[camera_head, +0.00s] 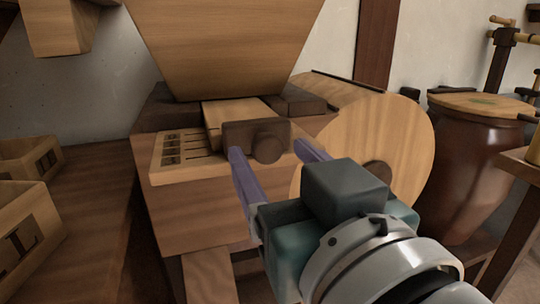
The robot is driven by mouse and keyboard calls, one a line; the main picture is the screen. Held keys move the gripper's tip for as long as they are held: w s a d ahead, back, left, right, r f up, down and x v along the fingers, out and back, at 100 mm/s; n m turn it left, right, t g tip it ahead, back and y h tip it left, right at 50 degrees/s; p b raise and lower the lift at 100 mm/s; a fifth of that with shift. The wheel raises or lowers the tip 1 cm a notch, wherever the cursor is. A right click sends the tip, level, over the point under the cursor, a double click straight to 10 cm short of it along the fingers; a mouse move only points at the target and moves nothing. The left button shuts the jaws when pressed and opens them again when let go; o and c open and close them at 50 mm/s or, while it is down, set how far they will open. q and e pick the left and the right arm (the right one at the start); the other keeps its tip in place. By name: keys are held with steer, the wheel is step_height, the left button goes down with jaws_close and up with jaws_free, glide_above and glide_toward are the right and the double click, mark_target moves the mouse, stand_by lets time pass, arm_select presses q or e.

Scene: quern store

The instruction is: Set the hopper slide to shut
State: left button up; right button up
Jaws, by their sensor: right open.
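The hopper (225,45) is a tapered wooden bin above a wooden stand (195,215). The hopper slide (236,113) is a pale board under it, with a dark end block and round knob (266,143) at its front. A pale plate with dark marks and lines (178,150) lies left of the slide; its lettering is too small to read. My right gripper (268,150) is open, its purple fingers on either side of the dark block and knob. I cannot tell whether they touch it. My left gripper is not in view.
A wooden drum (395,140) stands close on the right of the stand. A brown jar with a wooden lid (470,170) stands further right, beside a wooden frame. Open wooden boxes (25,225) sit on the left surface (95,215).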

steer(key=shift+w+a, duration=0.2)
steer(key=shift+w, duration=0.4)
jaws_close()
stand_by(1.1)
